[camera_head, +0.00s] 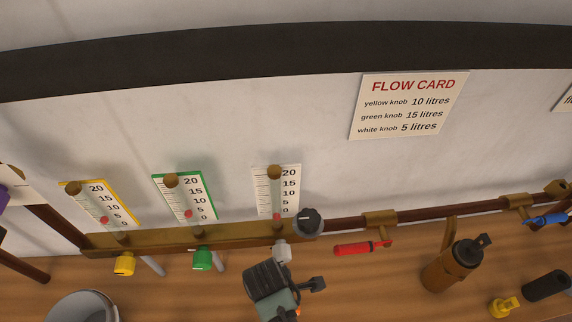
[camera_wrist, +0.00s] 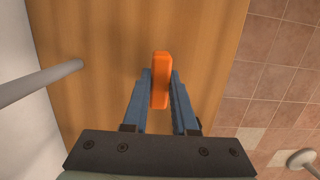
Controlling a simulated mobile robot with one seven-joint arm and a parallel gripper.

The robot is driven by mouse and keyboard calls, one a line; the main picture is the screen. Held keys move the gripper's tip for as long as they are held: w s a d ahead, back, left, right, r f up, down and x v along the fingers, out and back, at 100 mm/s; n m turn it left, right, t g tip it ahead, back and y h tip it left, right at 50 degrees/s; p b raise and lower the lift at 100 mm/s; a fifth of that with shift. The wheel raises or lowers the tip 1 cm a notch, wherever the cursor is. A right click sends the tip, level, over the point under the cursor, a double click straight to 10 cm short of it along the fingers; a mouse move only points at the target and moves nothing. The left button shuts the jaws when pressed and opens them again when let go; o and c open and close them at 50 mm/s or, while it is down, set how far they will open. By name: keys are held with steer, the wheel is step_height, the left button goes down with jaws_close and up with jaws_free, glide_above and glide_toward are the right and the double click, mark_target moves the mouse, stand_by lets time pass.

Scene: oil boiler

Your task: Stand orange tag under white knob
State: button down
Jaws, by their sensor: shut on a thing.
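My gripper (camera_wrist: 160,88) is shut on the orange tag (camera_wrist: 160,68), which sits upright between the blue fingers in the wrist view. In the head view only a small bit of the orange tag (camera_head: 298,312) shows at the bottom edge, beside my arm. The white knob (camera_head: 282,252) hangs under the right-hand gauge with the white card (camera_head: 263,190). My arm is just in front of and below this knob and hides what is under it. A wooden surface lies beneath the tag in the wrist view; the gap between them is unclear.
A grey pipe (camera_wrist: 40,85) ends left of the tag. The yellow knob (camera_head: 124,264) and green knob (camera_head: 202,259) are to the left. A red-handled valve (camera_head: 355,249) and a brown bottle (camera_head: 450,268) are to the right. A metal bucket (camera_head: 80,305) stands at bottom left.

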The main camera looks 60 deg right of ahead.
steer(key=shift+f, duration=0.85)
steer(key=shift+f, duration=0.15)
steer(key=c, duration=0.7)
jaws_free()
steer(key=r, duration=0.4)
steer(key=w+r, duration=0.1)
steer(key=r, duration=0.3)
steer(key=a+r, duration=0.1)
steer(key=r, duration=0.3)
steer(key=shift+w+r, duration=0.1)
steer(key=shift+w, duration=0.15)
